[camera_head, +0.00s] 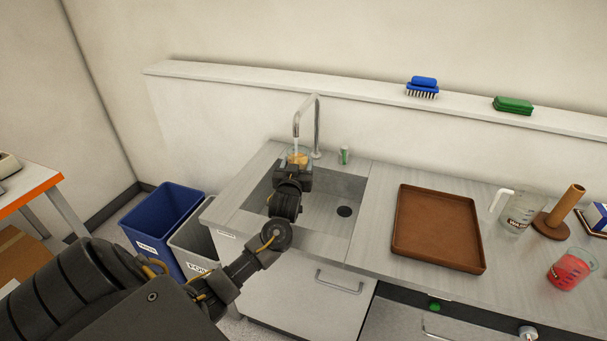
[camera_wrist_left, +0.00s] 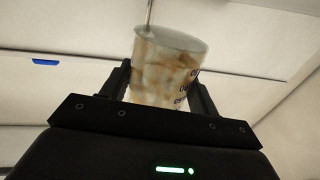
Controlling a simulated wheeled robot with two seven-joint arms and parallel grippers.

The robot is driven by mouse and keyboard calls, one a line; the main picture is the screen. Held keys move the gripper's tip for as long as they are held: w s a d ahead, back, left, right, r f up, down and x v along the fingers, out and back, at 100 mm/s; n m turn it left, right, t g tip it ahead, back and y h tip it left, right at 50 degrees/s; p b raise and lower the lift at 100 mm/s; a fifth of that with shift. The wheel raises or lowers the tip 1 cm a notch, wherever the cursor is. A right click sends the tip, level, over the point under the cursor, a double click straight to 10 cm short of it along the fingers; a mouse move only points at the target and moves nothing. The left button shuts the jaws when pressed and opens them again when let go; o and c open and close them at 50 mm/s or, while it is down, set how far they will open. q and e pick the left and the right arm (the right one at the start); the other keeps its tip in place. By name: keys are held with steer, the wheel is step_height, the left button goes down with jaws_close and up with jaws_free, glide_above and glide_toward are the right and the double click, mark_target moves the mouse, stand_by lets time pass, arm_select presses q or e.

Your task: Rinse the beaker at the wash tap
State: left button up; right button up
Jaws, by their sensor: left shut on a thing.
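My left gripper (camera_head: 298,169) is shut on the beaker (camera_head: 299,157) over the sink, under the spout of the wash tap (camera_head: 317,124). In the head view the beaker looks orange-tinted, and a stream from the spout seems to reach its mouth. In the left wrist view the beaker (camera_wrist_left: 167,65) stands between the two fingers (camera_wrist_left: 160,88), with brownish patches on its clear wall and dark markings on its side. The stream shows above its rim. The sink (camera_head: 330,205) is below, with a dark drain. My right gripper is out of view.
A brown tray (camera_head: 438,262) lies on the counter right of the sink. Further right are a clear jug (camera_head: 518,211), a wooden stand (camera_head: 571,205) and a beaker of red liquid (camera_head: 571,268). Blue (camera_head: 160,224) and grey bins stand left.

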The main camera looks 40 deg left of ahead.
arm_select(q)
steer(key=s+d+p, duration=0.4)
steer(key=s+d, duration=0.1)
steer(key=d, duration=0.3)
steer(key=shift+s+r+p, duration=0.15)
steer(key=shift+s+p, duration=0.15)
steer(key=shift+s, duration=0.05)
